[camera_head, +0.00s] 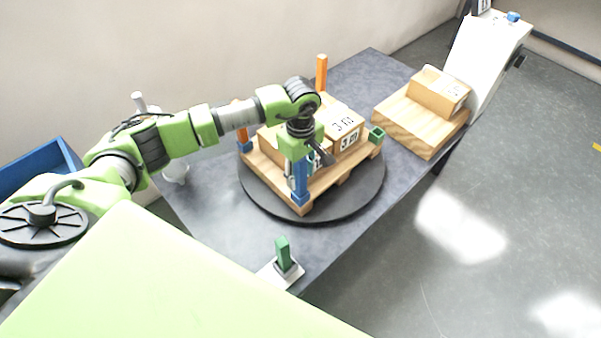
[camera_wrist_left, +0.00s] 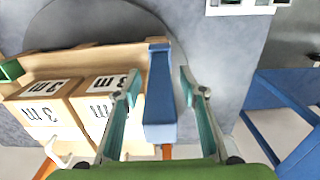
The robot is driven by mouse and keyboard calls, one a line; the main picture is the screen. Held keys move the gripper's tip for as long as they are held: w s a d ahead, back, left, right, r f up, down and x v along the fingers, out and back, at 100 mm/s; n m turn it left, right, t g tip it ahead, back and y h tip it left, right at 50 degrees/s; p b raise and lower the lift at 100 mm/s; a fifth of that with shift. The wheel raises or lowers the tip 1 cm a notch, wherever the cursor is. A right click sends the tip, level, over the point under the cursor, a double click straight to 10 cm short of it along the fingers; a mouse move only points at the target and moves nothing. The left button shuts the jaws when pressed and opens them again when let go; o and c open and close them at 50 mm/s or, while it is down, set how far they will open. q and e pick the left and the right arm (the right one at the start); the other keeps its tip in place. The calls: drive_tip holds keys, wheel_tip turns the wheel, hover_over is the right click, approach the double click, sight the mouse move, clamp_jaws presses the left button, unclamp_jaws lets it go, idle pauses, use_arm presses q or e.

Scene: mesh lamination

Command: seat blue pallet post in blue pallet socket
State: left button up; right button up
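The blue pallet post (camera_head: 299,177) stands upright at the front corner of the wooden pallet, with its lower end at the blue socket (camera_head: 300,198). It also shows in the left wrist view (camera_wrist_left: 160,95), running away from the camera to the pallet corner. My left gripper (camera_wrist_left: 160,80) is open, with one finger on each side of the post and visible gaps between. In the head view the left gripper (camera_head: 312,158) is at the post's upper part and hides its top. How deep the post sits in the socket cannot be told. My right gripper is not in view.
The pallet (camera_head: 326,188) carries several boxes (camera_head: 342,122) and rests on a dark round turntable (camera_head: 355,198). An orange post (camera_head: 321,72) stands behind the boxes. A green socket (camera_head: 377,134) is at the right corner. A green post (camera_head: 283,252) stands at the table's front.

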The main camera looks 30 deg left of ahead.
use_arm(q)
drive_tip(key=shift+r, duration=4)
drive_tip(key=shift+r, duration=0.1)
